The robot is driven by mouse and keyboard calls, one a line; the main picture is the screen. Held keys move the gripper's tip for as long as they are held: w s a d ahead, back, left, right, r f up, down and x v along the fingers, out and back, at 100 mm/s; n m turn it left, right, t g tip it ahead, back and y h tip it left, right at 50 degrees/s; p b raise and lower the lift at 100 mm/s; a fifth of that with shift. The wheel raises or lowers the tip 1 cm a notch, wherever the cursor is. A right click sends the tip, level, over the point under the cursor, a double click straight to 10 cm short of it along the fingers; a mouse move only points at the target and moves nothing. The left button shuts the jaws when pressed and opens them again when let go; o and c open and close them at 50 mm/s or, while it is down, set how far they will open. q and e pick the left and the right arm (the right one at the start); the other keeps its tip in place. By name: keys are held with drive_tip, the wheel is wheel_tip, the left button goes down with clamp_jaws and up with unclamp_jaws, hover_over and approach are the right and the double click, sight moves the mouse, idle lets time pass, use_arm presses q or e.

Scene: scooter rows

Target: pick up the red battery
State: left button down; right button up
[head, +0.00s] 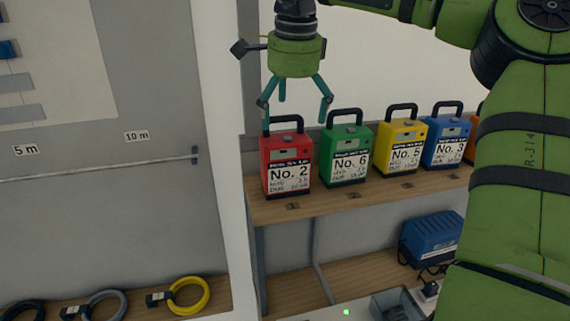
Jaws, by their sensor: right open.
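The red battery (287,165), labelled No. 2, stands upright at the left end of a wooden shelf (330,202). It has a black handle on top. My right gripper (294,106) is open and points down, with its teal fingers spread above and around the height of the red battery's handle. I cannot tell whether a finger touches the handle. Nothing is held in the gripper. My left gripper is not in view.
Right of it stand a green battery (345,155), a yellow battery (400,146), a blue battery (446,141) and a partly hidden orange one. A white post (221,160) rises left of the shelf. A blue box (430,239) sits below. Cable coils (188,295) lie lower left.

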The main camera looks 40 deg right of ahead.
sight(287, 137)
drive_tip(key=f+p, duration=0.1)
drive_tip(key=f, duration=0.1)
drive_tip(key=w+f+p, duration=0.1)
drive_tip(key=f, duration=0.1)
drive_tip(key=d+f+p, duration=0.1)
drive_tip(key=f, duration=0.1)
drive_tip(key=shift+w+f, duration=0.2)
drive_tip(key=shift+w, duration=0.15)
drive_tip(key=shift+w+d+f, duration=0.1)
drive_tip(key=shift+d+f, duration=0.05)
drive_tip(key=shift+f, duration=0.2)
drive_tip(key=c, duration=1.5)
drive_tip(key=shift+r, duration=0.2)
